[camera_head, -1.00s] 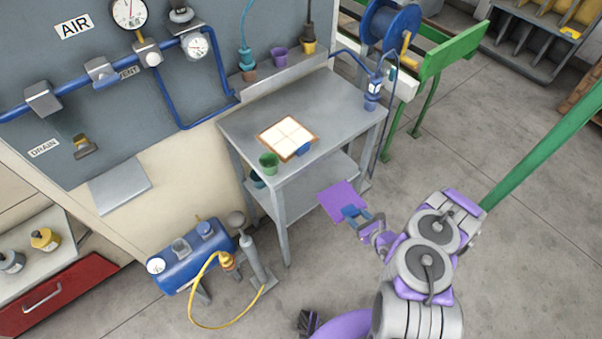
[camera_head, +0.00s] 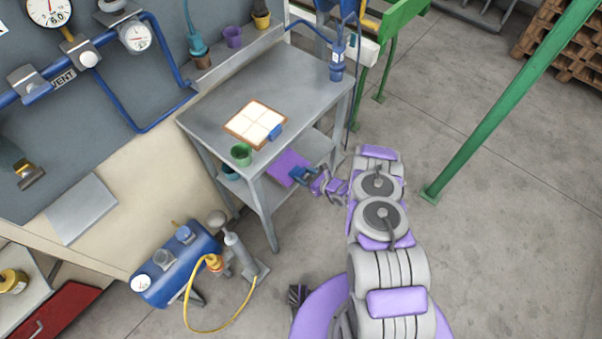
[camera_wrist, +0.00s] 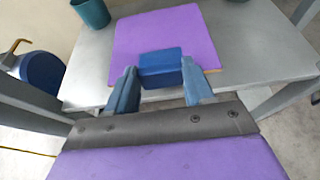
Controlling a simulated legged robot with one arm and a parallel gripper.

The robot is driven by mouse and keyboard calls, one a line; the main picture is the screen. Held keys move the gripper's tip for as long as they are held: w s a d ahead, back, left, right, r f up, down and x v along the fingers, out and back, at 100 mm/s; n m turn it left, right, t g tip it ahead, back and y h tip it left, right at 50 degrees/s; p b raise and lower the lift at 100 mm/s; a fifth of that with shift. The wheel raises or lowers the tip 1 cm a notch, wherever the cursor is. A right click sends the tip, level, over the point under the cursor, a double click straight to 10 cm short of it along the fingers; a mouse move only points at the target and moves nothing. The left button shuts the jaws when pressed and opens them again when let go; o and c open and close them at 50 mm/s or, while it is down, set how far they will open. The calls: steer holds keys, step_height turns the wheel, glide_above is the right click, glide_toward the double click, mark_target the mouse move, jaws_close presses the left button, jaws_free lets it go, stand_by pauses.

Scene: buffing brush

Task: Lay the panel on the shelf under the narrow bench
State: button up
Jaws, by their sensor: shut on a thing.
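The purple panel (camera_head: 289,166) is at the open side of the narrow bench (camera_head: 290,75), below its top. In the wrist view the panel (camera_wrist: 165,35) lies flat over the grey lower shelf (camera_wrist: 245,50), with its near edge by the shelf's front edge. I cannot tell whether it touches the shelf. My gripper (camera_head: 304,174) is shut on a blue block-like grip (camera_wrist: 161,68) at the panel's near edge. In the wrist view the two blue fingers (camera_wrist: 162,88) flank this grip. The shelf also shows in the head view (camera_head: 245,190).
A teal pot (camera_wrist: 92,12) stands on the shelf left of the panel. A bench leg (camera_head: 264,215) is at the front. A blue tank (camera_head: 175,265) stands on the floor at left.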

mark_target(300, 171)
steer(key=w+a, duration=0.2)
steer(key=w, duration=0.1)
steer(key=shift+w+f+b, duration=0.1)
steer(key=shift+f+b, duration=0.25)
steer(key=shift+w+d, duration=0.15)
steer(key=shift+w, duration=0.35)
steer(key=f, duration=0.1)
steer(key=f+b, duration=0.2)
steer(key=shift+s+d+f, duration=0.1)
steer(key=shift+d+f, duration=0.15)
steer(key=shift+a, duration=0.3)
steer(key=o, duration=0.8)
steer(key=shift+a, duration=0.15)
steer(key=shift+o, duration=1.3)
steer(key=shift+d, duration=0.2)
steer(key=shift+d+r, duration=0.1)
steer(key=shift+d, duration=0.05)
